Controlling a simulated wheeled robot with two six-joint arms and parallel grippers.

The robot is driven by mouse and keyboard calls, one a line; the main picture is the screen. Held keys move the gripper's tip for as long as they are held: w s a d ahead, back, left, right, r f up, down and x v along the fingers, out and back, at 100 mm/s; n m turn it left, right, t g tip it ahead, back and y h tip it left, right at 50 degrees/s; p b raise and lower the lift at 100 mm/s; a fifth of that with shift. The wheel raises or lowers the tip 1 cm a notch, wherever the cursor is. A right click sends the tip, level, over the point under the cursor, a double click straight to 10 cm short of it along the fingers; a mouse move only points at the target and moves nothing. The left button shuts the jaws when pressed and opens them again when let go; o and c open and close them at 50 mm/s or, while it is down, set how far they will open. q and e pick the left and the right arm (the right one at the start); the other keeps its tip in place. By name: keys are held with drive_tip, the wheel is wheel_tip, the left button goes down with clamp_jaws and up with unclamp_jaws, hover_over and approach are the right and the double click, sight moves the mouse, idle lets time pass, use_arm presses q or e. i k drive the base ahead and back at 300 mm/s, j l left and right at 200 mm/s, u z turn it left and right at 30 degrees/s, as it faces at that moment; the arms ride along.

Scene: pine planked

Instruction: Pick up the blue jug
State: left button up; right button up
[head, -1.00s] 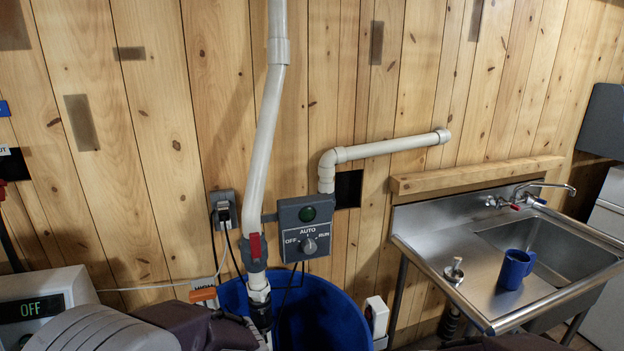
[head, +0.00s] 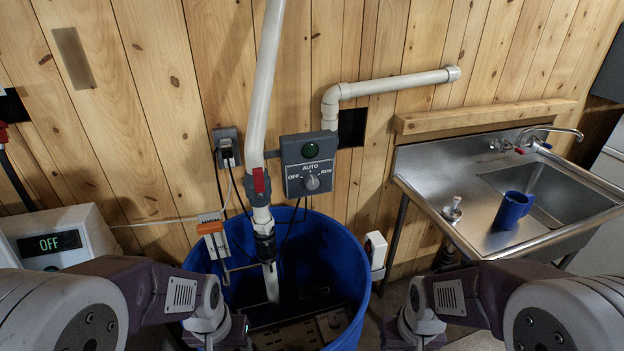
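The blue jug (head: 513,210) stands upright on the steel drainboard of the sink (head: 470,205), at the right of the head view. Its handle points to the right, towards the basin. My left gripper (head: 232,336) is at the bottom edge, in front of the large blue tub and far left of the jug. My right gripper (head: 398,337) is at the bottom edge, right of the tub, below and left of the jug. Both grippers are cut off by the frame, so their fingertips do not show. Neither gripper touches the jug.
A large blue tub (head: 350,262) with a white pipe (head: 262,110) running into it stands in the middle. A control box (head: 308,163) is on the wall. A knobbed metal piece (head: 452,209) stands left of the jug. A display box (head: 55,240) is at left.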

sight(515, 205)
drive_tip(key=z, duration=0.35)
drive_tip(key=l+z, duration=0.15)
drive_tip(key=z, duration=0.2)
drive_tip(key=l+z, duration=0.1)
drive_tip(key=z, duration=0.25)
drive_tip(key=i+z, duration=0.15)
drive_tip(key=z, duration=0.2)
drive_tip(key=i+l+u, duration=0.75)
drive_tip(key=l+u, duration=0.25)
drive_tip(key=i+l+u, duration=0.15)
drive_tip(key=l+u, duration=0.15)
drive_tip(key=l, duration=0.25)
